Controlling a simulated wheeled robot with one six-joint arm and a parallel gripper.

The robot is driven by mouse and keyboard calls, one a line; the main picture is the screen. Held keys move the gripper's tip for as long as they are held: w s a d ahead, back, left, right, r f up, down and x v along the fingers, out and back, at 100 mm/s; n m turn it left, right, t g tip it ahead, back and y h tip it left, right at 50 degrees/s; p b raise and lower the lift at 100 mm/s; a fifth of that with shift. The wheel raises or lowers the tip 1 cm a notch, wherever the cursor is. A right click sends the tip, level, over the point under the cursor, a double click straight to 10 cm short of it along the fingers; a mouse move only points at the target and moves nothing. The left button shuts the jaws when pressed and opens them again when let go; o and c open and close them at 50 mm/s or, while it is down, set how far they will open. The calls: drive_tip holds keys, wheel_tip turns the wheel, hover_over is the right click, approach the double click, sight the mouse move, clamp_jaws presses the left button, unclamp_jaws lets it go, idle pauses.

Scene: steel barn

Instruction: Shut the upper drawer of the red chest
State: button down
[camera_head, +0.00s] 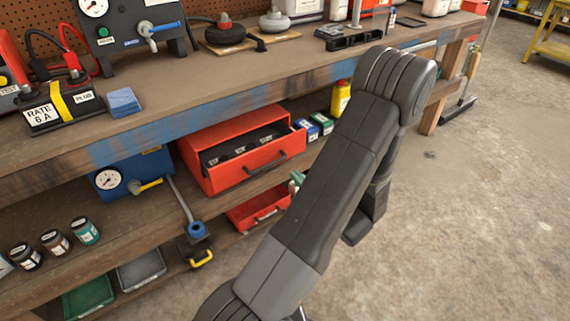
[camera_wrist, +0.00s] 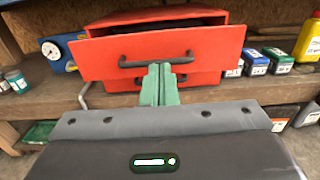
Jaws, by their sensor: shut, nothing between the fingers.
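The red chest (camera_head: 218,127) stands on the shelf under the bench. Its upper drawer (camera_head: 260,169) is pulled out, with dark contents showing inside. In the wrist view the drawer front (camera_wrist: 215,48) faces me, with a dark handle (camera_wrist: 128,63) across it and the chest body (camera_wrist: 160,18) behind. My gripper (camera_wrist: 160,72) has its green fingers together and empty, in front of the drawer front just below the handle's middle. I cannot tell whether they touch it. In the head view my arm hides most of the gripper; a bit of green finger shows.
A red tray-like piece (camera_head: 250,215) with a handle sits lower; whether it belongs to the chest is unclear. A blue gauge box (camera_head: 130,172) stands left, small boxes (camera_head: 321,123) and a yellow bottle (camera_head: 341,98) right. The bench top overhangs. Open floor (camera_head: 480,200) lies right.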

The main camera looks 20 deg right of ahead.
sight(266, 147)
drive_tip(key=b+x, duration=0.1)
drive_tip(key=x, duration=1.3)
drive_tip(key=shift+b, duration=0.3)
drive_tip(key=b+x, duration=0.1)
drive_tip(key=x, duration=0.7)
drive_tip(key=shift+w+a+f, duration=0.1)
drive_tip(key=shift+w+f, duration=0.05)
drive_tip(key=shift+w, duration=0.35)
drive_tip(key=shift+r, duration=0.25)
drive_tip(key=shift+w, duration=0.1)
